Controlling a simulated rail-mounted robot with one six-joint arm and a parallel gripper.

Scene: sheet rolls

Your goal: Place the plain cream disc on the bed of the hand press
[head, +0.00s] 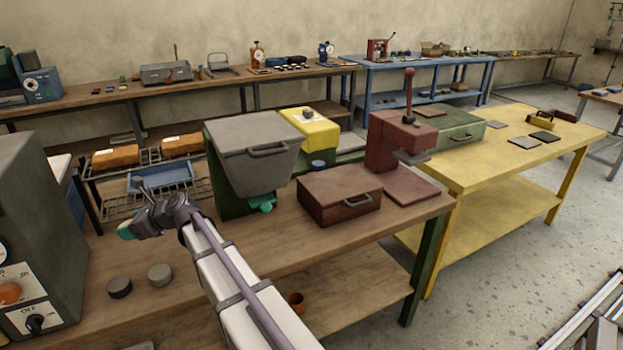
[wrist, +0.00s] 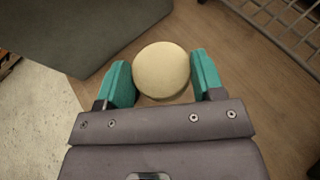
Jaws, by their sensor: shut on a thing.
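The plain cream disc (wrist: 161,69) sits between the two teal fingers of my gripper (wrist: 160,78) in the wrist view, and the gripper is shut on it. In the head view my gripper (head: 130,228) is above the left part of the wooden bench; I cannot make out the disc clearly there. The hand press (head: 393,142) is dark red with an upright red-knobbed lever. Its flat red bed (head: 411,188) extends in front at the right end of the bench and looks bare. My gripper is well to the left of it.
A dark red box (head: 338,196) with a handle stands just left of the press bed. A grey-lidded green bin (head: 252,150) stands between my gripper and that box. Two discs, dark grey (head: 119,287) and lighter grey (head: 160,274), lie on the near bench (head: 245,250).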

